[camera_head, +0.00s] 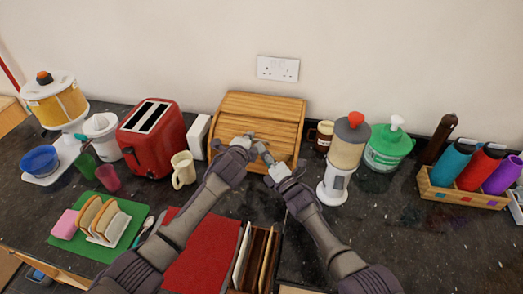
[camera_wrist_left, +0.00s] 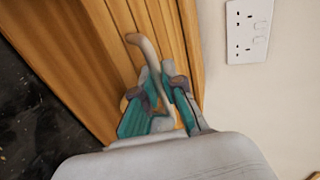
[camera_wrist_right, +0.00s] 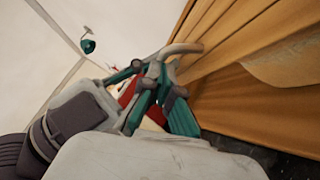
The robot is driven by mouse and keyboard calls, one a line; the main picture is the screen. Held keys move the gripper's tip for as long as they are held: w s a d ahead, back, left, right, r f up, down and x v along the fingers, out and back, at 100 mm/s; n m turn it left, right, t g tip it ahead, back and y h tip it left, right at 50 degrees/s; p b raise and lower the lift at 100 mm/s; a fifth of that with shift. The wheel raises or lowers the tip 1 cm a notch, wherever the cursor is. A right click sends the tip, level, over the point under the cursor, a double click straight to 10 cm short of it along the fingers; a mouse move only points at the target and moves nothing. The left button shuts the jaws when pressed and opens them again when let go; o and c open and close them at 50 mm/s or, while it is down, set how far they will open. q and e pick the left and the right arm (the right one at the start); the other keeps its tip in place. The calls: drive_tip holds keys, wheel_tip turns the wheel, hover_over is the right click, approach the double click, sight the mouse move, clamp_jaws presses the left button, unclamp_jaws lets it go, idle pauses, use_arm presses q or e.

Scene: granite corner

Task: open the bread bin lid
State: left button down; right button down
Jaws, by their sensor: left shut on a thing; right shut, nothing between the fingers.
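The wooden bread bin (camera_head: 262,105) stands against the back wall, with its slatted lid (camera_head: 285,128) facing me. The lid looks down over the front. A pale curved handle (camera_wrist_left: 148,50) sticks out from the slats. My left gripper (camera_head: 247,138) is at the front of the lid, and its fingers are shut on the handle in the left wrist view (camera_wrist_left: 158,95). My right gripper (camera_head: 262,150) is shut and empty just right of it, close to the lid. In the right wrist view, its fingers (camera_wrist_right: 155,85) are beside the curved handle (camera_wrist_right: 182,49); whether they touch cannot be told.
A red toaster (camera_head: 152,135) and a cream mug (camera_head: 183,170) stand left of the bin. A brown mug (camera_head: 321,135) and a white-based dispenser (camera_head: 343,160) stand close on the right. A red mat (camera_head: 200,235) lies in front. The counter at right front is clear.

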use_arm(q)
drive_tip(key=shift+d, duration=0.1)
drive_tip(key=shift+d+f, duration=0.15)
drive_tip(key=shift+s+f, duration=0.1)
drive_tip(key=shift+s, duration=0.05)
use_arm(e)
drive_tip(key=shift+w+d+r, duration=0.4)
drive_tip(key=shift+w+r, duration=0.3)
drive_tip(key=shift+w, duration=0.15)
use_arm(q)
drive_tip(key=c, duration=1.2)
unclamp_jaws()
drive_tip(key=shift+a, duration=0.3)
drive_tip(key=shift+c, duration=0.2)
use_arm(e)
drive_tip(key=shift+s+a+r, duration=0.1)
drive_tip(key=shift+a, duration=0.1)
use_arm(q)
drive_tip(key=shift+s, duration=0.1)
